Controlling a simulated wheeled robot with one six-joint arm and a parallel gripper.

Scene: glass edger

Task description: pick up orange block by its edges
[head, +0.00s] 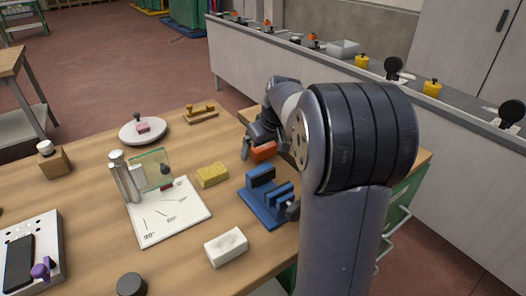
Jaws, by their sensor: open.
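The orange block (264,151) lies on the wooden table toward its far right side, partly hidden by my arm. My gripper (251,146) is at the left end of the block, low and close to it, with its dark fingers partly in view. The gripper is open. I cannot tell whether the fingers touch the block or straddle its edges.
A blue fixture (266,203) stands just in front of the block. A yellow sponge (213,175), a white block (226,246), a marked white board (166,218) with a glass piece (156,168), and a wooden holder (200,113) are nearby.

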